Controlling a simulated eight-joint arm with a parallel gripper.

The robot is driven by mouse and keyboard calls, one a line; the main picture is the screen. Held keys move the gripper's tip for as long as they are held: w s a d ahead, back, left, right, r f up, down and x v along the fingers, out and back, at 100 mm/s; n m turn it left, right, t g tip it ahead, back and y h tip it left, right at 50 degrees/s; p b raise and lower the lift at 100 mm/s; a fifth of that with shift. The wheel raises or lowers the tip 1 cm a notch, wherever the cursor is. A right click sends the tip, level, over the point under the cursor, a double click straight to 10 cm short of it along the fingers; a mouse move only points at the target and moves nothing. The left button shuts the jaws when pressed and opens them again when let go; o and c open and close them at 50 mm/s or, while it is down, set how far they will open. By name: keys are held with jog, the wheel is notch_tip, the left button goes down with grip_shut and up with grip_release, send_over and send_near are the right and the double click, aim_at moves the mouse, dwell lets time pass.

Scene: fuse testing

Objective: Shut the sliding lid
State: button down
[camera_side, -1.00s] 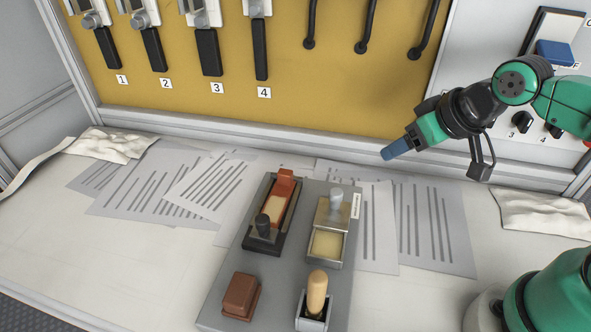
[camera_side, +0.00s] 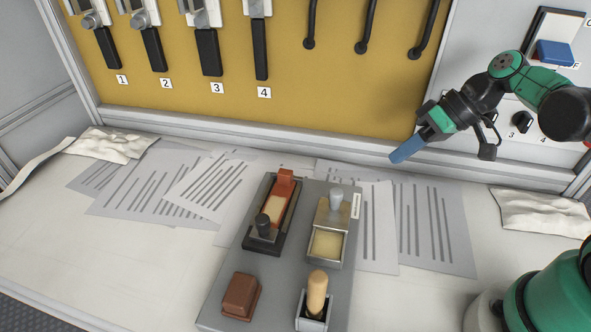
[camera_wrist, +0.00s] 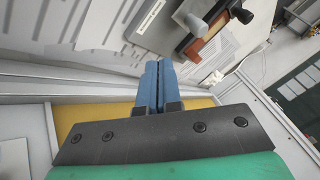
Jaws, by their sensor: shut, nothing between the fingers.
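A small box with a metal sliding lid (camera_side: 332,215) and a pale knob sits at the back right of a grey board (camera_side: 262,300). The lid covers the box's far part; its near part is open and shows a beige inside (camera_side: 326,244). My gripper (camera_side: 394,159), with blue fingers, is shut and empty. It hangs above and to the right of the box, clear of it, near the back wall.
The board also holds a red-and-black slider with a dark knob (camera_side: 263,224), a brown block (camera_side: 241,296) and a wooden-handled peg (camera_side: 316,292). Printed sheets (camera_side: 436,228) lie flat on the table. A white cloth (camera_side: 541,213) lies at right. Levers hang on the yellow panel (camera_side: 200,110).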

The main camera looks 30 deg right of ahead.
aim_at(334, 207)
jog(key=x, duration=0.6)
jog(key=shift+r, duration=0.1)
jog(key=a, duration=0.2)
jog(key=shift+a, duration=1.05)
jog(key=shift+s, duration=0.1)
